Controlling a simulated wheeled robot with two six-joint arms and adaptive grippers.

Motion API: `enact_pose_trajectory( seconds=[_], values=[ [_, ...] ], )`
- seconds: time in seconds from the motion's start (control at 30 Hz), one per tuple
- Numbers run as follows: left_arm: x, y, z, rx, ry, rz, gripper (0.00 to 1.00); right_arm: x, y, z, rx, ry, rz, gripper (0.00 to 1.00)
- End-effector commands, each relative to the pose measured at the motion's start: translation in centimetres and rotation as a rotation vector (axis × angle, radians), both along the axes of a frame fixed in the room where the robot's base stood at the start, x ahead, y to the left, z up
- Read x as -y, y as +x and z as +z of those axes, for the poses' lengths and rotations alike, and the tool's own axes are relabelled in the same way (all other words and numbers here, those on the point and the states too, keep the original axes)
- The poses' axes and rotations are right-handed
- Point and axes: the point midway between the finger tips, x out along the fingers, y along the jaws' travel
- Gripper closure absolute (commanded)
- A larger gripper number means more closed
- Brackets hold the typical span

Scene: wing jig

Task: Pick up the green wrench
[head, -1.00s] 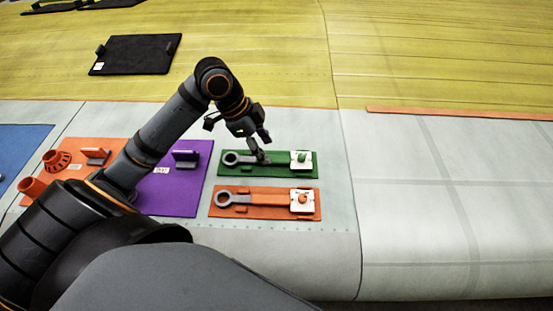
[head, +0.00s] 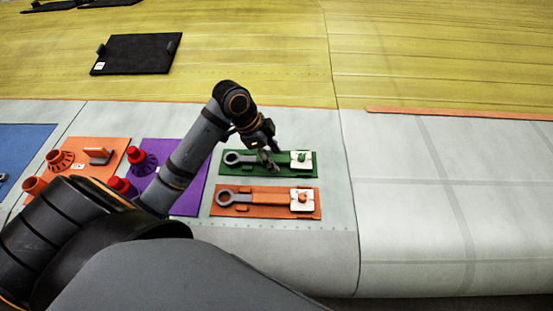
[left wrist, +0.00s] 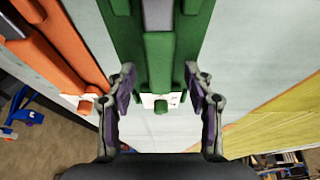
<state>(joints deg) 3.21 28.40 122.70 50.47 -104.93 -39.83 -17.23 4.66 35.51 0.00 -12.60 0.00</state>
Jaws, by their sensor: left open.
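The green wrench lies on a green board (head: 308,170), its grey ring head (head: 233,158) at the left in the head view. In the left wrist view its grey shank (left wrist: 158,14) runs into a thick green handle (left wrist: 160,58). My left gripper (head: 272,167) is over the handle part of the board and hides some of it. In the left wrist view my left gripper (left wrist: 161,100) is open, one finger on each side of the handle's end, with nothing held. I cannot tell its exact height above the handle. My right gripper is not in view.
An orange board (head: 230,210) with a similar orange wrench (head: 265,199) lies close in front. White plates with pegs sit at the boards' right ends. Orange and purple boards (head: 188,205) with upright parts stand left. The pale surface to the right (head: 430,230) is clear.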

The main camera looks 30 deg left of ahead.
Motion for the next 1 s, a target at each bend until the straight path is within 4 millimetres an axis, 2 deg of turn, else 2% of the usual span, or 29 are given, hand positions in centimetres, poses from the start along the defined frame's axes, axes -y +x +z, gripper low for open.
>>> enact_pose_trajectory(
  seconds=[0.23, 0.27, 0.63, 1.0],
  values=[
    [0.03, -0.02, -0.33, -0.001, -0.001, 0.001, 0.47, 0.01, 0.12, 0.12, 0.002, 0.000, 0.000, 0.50],
    [0.03, -0.01, -0.34, 0.000, -0.001, 0.000, 0.50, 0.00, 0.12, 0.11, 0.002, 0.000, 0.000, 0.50],
    [-0.04, -0.01, -0.41, -0.001, 0.001, 0.002, 1.00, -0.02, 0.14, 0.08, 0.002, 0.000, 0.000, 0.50],
    [-0.05, 0.02, -0.44, 0.000, 0.001, 0.002, 1.00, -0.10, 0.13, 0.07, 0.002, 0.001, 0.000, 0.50]
  ],
)
